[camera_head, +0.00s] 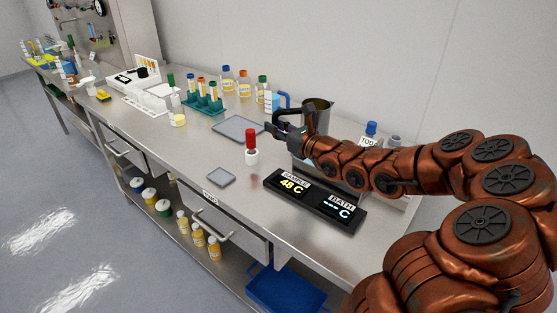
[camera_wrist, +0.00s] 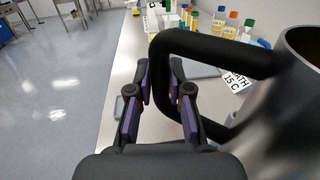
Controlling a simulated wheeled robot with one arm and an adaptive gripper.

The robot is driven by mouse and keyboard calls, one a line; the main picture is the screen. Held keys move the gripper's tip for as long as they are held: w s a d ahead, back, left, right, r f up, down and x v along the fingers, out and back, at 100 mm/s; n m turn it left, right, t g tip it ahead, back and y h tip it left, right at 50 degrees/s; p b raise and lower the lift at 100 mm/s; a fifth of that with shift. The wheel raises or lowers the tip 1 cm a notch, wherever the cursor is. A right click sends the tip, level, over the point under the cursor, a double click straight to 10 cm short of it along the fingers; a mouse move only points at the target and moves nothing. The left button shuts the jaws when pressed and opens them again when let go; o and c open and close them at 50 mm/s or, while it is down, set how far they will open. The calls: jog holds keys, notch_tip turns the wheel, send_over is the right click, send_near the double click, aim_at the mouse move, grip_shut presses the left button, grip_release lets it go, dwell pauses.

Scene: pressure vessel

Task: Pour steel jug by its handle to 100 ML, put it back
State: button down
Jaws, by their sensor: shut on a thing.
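The steel jug (camera_head: 318,113) stands upright at the back of the bench, its lower part hidden behind my arm in the head view. In the wrist view the jug (camera_wrist: 292,95) fills the right side, and its dark handle (camera_wrist: 215,48) loops left to my fingers. My gripper (camera_head: 282,131) is at the handle side, left of the jug. In the wrist view my gripper (camera_wrist: 160,72) has its purple-padded fingers closed about the handle's upright part. I cannot tell whether the jug rests or is lifted. Its contents and any 100 ML mark are not visible.
A black display (camera_head: 315,200) reads SAMPLE 48 C and BATH --- C. A red-topped white bottle (camera_head: 251,147) stands near my gripper. A grey tray (camera_head: 238,128), a tube rack (camera_head: 205,104) and several capped bottles lie left. A card (camera_wrist: 237,79) reads BATH 15 C.

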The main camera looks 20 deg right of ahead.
jog(key=s+f+n+g+y+b, duration=0.2)
jog(key=s+f+n+g+y, duration=0.1)
jog(key=s+f+n+y, duration=0.1)
notch_tip(320, 180, down, 2)
jog(key=shift+s+f+g+y+b, duration=0.1)
jog(key=shift+s+g+y+b, duration=0.25)
jog(key=shift+s+y, duration=0.45)
jog(key=shift+d+r+p, duration=0.1)
jog(key=shift+r+p, duration=0.1)
jog(key=shift+p, duration=0.45)
jog(key=r+m+p, duration=0.1)
jog(key=p, duration=0.1)
jog(key=d+r+m+t+p, duration=0.1)
jog(key=p, duration=0.1)
jog(key=d+r+m+t+y+p, duration=0.1)
jog(key=r+p, duration=0.1)
jog(key=p, duration=0.1)
jog(key=shift+w+d+m, duration=0.15)
jog(key=shift+d+m, duration=0.1)
jog(key=shift+m, duration=0.05)
jog(key=shift+w+d+r+m+t+p, duration=0.15)
jog(key=shift+d+r+m+t+p, duration=0.55)
jog(key=shift+p, duration=0.75)
dwell(0.7)
